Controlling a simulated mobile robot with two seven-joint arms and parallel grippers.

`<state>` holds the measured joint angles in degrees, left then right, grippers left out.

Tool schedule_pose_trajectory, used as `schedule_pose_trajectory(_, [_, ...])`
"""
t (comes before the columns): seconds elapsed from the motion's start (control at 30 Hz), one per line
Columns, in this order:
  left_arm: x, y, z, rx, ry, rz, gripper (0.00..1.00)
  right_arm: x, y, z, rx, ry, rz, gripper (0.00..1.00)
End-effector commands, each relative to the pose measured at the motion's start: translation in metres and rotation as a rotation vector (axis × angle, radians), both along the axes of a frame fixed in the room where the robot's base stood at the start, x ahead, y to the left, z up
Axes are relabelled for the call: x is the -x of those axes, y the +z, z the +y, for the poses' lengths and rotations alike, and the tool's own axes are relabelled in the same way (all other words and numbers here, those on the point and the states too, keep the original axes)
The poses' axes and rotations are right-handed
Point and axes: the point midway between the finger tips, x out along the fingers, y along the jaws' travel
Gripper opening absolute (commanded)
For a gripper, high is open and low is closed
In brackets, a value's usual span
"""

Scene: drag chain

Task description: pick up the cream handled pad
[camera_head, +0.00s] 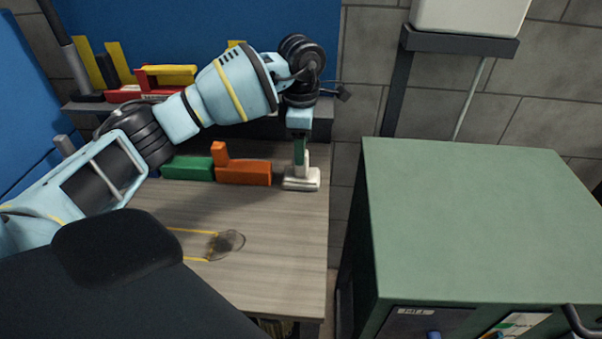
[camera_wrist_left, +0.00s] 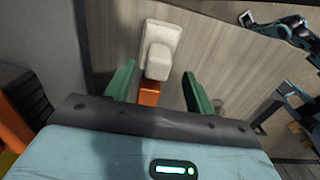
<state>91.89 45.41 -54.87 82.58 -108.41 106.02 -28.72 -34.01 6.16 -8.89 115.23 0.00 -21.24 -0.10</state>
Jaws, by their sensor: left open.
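The cream handled pad (camera_head: 301,184) stands on the wooden workbench near its right edge, with its flat base down and its handle up. My left gripper (camera_head: 299,158) points down right above it, with its green fingers at the handle. In the left wrist view, the cream pad (camera_wrist_left: 160,42) shows ahead of the fingers, with its handle in line with the gap between them. The left gripper (camera_wrist_left: 159,70) is open there, a finger on each side of the gap. Contact with the handle cannot be told. My right gripper is not identifiable.
An orange handled block (camera_head: 243,172) lies just left of the pad, beside a green block (camera_head: 188,168). Red and yellow items (camera_head: 150,80) sit on the back shelf. A green-topped cabinet (camera_head: 470,220) stands right of the bench across a gap. The bench front is mostly clear.

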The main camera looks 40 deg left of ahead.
Motion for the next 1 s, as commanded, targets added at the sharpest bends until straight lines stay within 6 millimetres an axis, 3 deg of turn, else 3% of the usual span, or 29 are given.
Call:
schedule_pose_trajectory(0.23, [-0.002,-0.032,0.001,0.001,0.001,0.001,0.55,-0.002,0.003,0.000,0.000,-0.001,-0.006,0.49])
schedule_pose_trajectory(0.57, [-0.002,-0.038,0.001,0.000,0.000,0.000,0.53,-0.002,0.003,0.000,0.000,-0.001,-0.007,0.49])
schedule_pose_trajectory(0.9, [-0.002,-0.037,0.001,0.000,0.000,0.000,0.09,-0.002,0.003,0.000,0.000,-0.001,-0.007,0.49])
schedule_pose_trajectory(1.0, [-0.002,-0.037,0.001,0.000,0.000,0.000,0.00,-0.002,0.003,0.000,0.000,-0.001,-0.007,0.49])
